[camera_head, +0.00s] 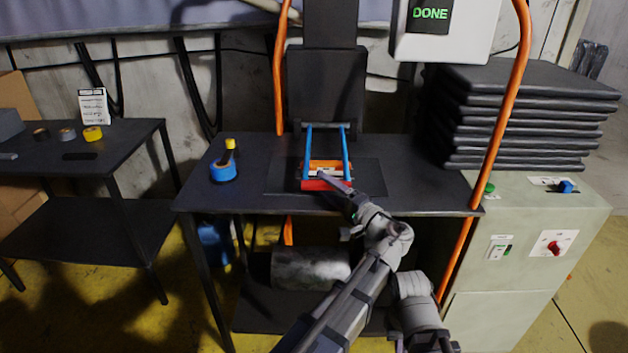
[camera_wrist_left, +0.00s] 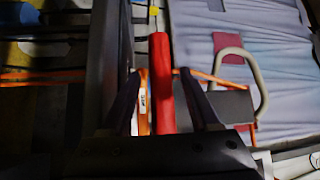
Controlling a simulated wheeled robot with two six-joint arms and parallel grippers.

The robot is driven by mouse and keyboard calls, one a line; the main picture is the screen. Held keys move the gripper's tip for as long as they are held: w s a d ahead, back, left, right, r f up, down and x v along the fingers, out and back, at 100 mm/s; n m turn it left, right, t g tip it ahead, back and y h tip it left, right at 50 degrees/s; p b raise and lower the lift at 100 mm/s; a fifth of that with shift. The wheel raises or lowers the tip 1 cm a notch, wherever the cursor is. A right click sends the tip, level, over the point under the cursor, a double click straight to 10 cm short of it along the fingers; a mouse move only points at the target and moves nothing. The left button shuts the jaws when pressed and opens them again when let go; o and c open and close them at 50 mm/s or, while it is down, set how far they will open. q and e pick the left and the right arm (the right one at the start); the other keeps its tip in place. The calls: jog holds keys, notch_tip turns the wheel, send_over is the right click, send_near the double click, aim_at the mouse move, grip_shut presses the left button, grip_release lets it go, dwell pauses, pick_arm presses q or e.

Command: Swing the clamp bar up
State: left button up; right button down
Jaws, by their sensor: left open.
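The clamp bar (camera_head: 346,150) has two blue side arms hinged at the back of the black bench press and a red grip bar (camera_head: 312,185) across the front. It lies low, over an orange piece (camera_head: 322,163) with a white label. My left gripper (camera_head: 328,183) reaches over the bench to the red bar. In the left wrist view, the red bar (camera_wrist_left: 161,70) runs between the two open fingers, with the orange piece (camera_wrist_left: 144,105) beside it. Contact with the fingers cannot be told. My right gripper is not in view.
An orange hose (camera_head: 495,130) hangs at the right front. Stacked dark sheets (camera_head: 535,110) sit over a control cabinet (camera_head: 545,225). A screen (camera_head: 430,14) above reads DONE.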

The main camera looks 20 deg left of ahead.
pick_arm(q)
jog(key=shift+a, duration=0.1)
jog(key=shift+r, duration=0.1)
grip_shut()
dwell(0.4)
dwell(0.9)
